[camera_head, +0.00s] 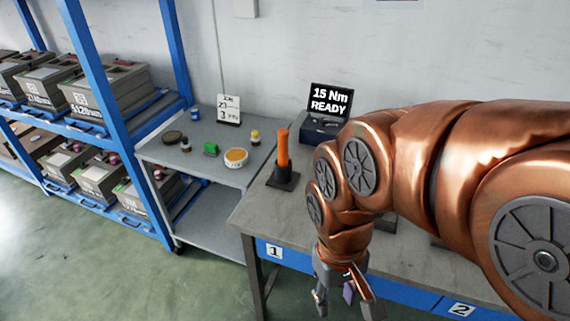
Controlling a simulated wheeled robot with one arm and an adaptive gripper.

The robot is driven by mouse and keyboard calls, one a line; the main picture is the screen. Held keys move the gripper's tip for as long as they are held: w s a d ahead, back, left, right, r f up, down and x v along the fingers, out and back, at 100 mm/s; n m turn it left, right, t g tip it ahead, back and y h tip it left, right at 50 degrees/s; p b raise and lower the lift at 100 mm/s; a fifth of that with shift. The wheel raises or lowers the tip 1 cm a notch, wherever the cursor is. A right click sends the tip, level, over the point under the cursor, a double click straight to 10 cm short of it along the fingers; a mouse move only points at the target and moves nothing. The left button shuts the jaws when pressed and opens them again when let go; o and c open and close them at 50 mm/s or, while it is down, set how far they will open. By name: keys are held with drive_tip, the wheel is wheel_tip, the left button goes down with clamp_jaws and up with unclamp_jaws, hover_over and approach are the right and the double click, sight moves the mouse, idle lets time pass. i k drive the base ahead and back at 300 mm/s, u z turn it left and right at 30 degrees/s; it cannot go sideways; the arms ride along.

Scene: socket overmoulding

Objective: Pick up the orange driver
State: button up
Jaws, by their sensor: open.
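The orange driver (283,150) stands upright in a dark holder (283,180) on the grey workbench, near its left end. My gripper (345,306) hangs in front of the bench's front edge, lower and to the right of the driver and apart from it. Its fingers are spread and point down. I see nothing clearly held between them, though a small purplish patch shows there that I cannot identify.
My copper arm covers much of the workbench (258,217). A display reading "15 Nm READY" (330,100) stands behind the driver. A grey side table (208,133) at left carries small jars and a card. A blue rack (95,75) holds grey boxes further left.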

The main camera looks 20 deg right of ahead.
sight(283, 134)
drive_tip(key=u, duration=2.25)
drive_tip(key=i, duration=1.95)
drive_tip(key=z, duration=3.4)
drive_tip(key=i, duration=0.5)
drive_tip(key=z, duration=0.05)
